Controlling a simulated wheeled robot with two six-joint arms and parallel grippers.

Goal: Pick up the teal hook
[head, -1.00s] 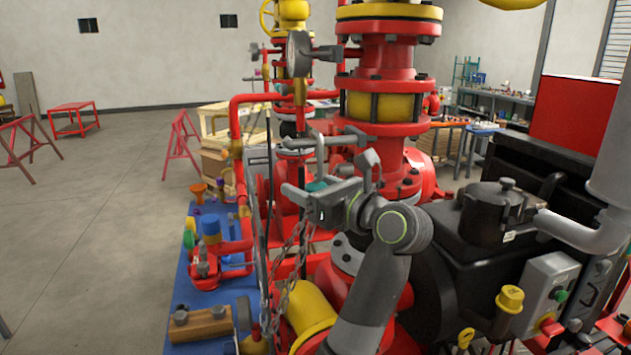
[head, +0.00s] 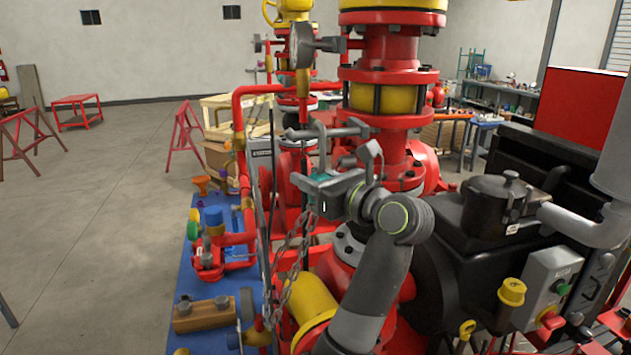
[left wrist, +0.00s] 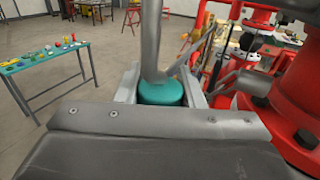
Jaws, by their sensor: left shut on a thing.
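The teal hook shows as a small teal patch (head: 321,176) at my left gripper in the head view, mostly hidden by the jaw. In the left wrist view its rounded teal part (left wrist: 160,93) sits between the two grey fingers. A grey curved shank stands over it there; I cannot tell whether it belongs to the hook. My left gripper (head: 312,184) is shut on the teal part, in front of the red pump column (head: 393,145). My right gripper is not in view.
Grey bars (head: 325,131) and a chain (head: 301,262) are close to my left gripper. A blue bench (head: 189,265) with fittings is at lower left, a black motor housing (head: 465,240) at right. Open floor (head: 100,220) lies at far left.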

